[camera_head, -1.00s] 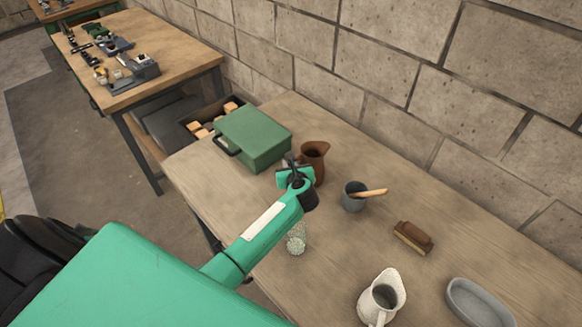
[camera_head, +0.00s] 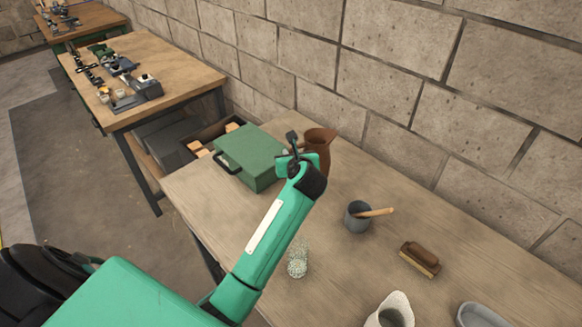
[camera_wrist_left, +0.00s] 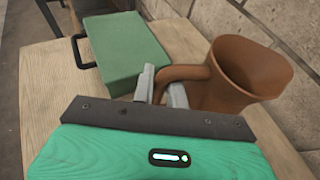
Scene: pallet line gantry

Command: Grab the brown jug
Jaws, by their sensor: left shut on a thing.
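The brown jug (camera_head: 321,148) is at the back of the wooden table, right of the green case, in the head view; my left arm partly covers it. In the left wrist view the jug (camera_wrist_left: 245,75) shows its open mouth at the right, with its handle reaching left between my fingers. My left gripper (camera_head: 291,149) is shut on the handle; its fingers (camera_wrist_left: 162,88) stand on either side of it. The jug looks roughly upright and seems raised off the table, though its base is hidden. My right gripper is out of view.
A green case (camera_head: 250,157) stands close left of the jug. A grey cup (camera_head: 357,217) with a wooden-handled tool, a brush (camera_head: 420,257), a speckled glass (camera_head: 298,261), a white pitcher (camera_head: 391,311) and a grey dish (camera_head: 483,314) stand nearer. A block wall (camera_head: 390,97) runs behind.

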